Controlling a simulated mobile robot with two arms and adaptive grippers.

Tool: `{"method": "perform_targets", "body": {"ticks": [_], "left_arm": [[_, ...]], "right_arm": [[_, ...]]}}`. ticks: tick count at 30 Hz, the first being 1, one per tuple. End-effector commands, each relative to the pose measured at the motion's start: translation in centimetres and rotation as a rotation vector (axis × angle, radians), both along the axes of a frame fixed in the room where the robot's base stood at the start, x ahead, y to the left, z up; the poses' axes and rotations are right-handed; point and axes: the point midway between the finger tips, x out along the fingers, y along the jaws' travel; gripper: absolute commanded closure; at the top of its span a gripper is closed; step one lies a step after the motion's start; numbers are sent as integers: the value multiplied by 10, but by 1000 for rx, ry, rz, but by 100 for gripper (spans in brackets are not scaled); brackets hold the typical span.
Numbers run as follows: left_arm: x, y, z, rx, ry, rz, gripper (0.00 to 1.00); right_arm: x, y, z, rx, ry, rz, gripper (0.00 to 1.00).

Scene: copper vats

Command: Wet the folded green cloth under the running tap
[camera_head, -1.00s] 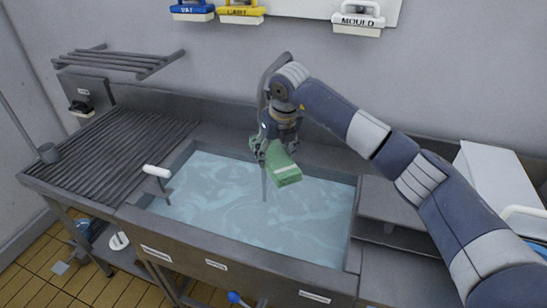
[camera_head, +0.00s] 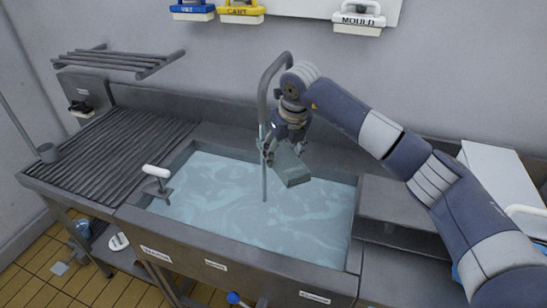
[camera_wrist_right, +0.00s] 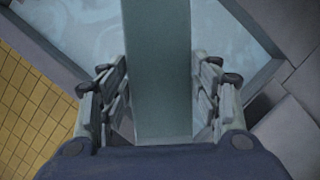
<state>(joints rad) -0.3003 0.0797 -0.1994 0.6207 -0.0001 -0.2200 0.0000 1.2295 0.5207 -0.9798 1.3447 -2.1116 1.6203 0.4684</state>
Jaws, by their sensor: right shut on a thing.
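The folded cloth (camera_head: 291,168) now looks dark grey-green and hangs tilted over the sink's water. My right gripper (camera_head: 280,150) is shut on it near its upper end. In the right wrist view the cloth (camera_wrist_right: 158,75) runs lengthwise between the fingers (camera_wrist_right: 158,98). The curved grey tap (camera_head: 264,95) stands at the back of the sink. A thin vertical stream (camera_head: 264,184) falls from it into the basin, just left of the cloth. I cannot tell whether they touch. My left gripper is not in view.
The sink basin (camera_head: 215,195) is full of swirling water, with a white-handled lever (camera_head: 157,172) at its left. A ribbed drainboard (camera_head: 105,150) lies left. Labelled brushes hang on the wall, including the white one (camera_head: 358,18). A white board (camera_head: 500,185) is at right.

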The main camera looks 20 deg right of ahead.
Motion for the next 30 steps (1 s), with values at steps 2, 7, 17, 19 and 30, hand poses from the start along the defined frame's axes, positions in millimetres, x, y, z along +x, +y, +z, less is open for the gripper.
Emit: {"method": "perform_targets", "body": {"ticks": [2, 7, 17, 19, 30], "left_arm": [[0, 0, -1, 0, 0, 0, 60], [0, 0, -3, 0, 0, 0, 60], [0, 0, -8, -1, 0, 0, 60], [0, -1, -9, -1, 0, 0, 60], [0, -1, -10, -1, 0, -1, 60]], "right_arm": [[-5, -4, 0, 0, -3, -1, 72], [-17, -11, 0, 1, -2, 0, 72], [-38, -26, 0, 1, -2, 0, 72], [-43, -29, 0, 1, -2, 0, 72], [-52, -34, 1, 0, -1, -1, 72]]}}
